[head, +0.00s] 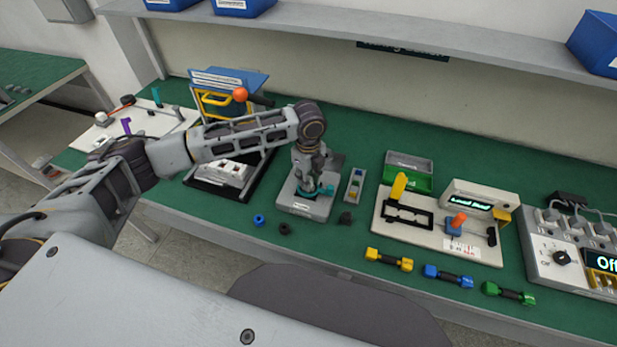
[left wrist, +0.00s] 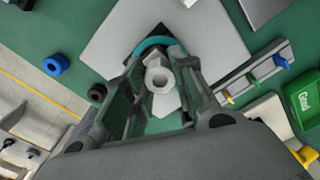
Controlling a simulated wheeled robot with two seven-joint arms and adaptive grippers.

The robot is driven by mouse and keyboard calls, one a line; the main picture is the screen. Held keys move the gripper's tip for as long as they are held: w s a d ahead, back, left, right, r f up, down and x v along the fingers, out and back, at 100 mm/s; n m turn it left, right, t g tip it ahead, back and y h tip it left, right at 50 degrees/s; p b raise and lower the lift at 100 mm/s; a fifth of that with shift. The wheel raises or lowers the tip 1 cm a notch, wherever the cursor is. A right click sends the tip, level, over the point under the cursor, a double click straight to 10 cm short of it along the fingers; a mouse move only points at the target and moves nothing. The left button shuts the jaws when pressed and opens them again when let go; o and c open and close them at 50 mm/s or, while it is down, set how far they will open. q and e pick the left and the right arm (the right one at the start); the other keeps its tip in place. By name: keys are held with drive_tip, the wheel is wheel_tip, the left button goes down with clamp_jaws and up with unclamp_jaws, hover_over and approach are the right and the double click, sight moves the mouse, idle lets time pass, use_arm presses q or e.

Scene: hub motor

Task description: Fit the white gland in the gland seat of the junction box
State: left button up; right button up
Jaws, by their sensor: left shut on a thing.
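In the head view my left gripper (head: 312,182) points down over the grey junction box (head: 303,207). A teal ring (left wrist: 176,47) shows on the box, just beyond the gland; it also shows in the head view (head: 327,191). My fingers hide part of the ring and box. I cannot tell whether the gland touches the seat. My right gripper is not in view.
A blue gland (head: 258,219) and a black one (head: 285,228) lie in front of the box. A dark piece (head: 345,217) lies to its right, near a narrow strip (head: 354,186) with coloured parts. A white fixture board (head: 420,228) stands further right.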

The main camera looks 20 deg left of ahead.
use_arm(q)
drive_tip(key=shift+f, duration=0.1)
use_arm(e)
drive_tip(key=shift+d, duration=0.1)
use_arm(q)
drive_tip(key=shift+f, duration=0.25)
drive_tip(key=o, duration=1)
drive_tip(key=shift+c, duration=0.2)
drive_tip(key=shift+o, duration=0.2)
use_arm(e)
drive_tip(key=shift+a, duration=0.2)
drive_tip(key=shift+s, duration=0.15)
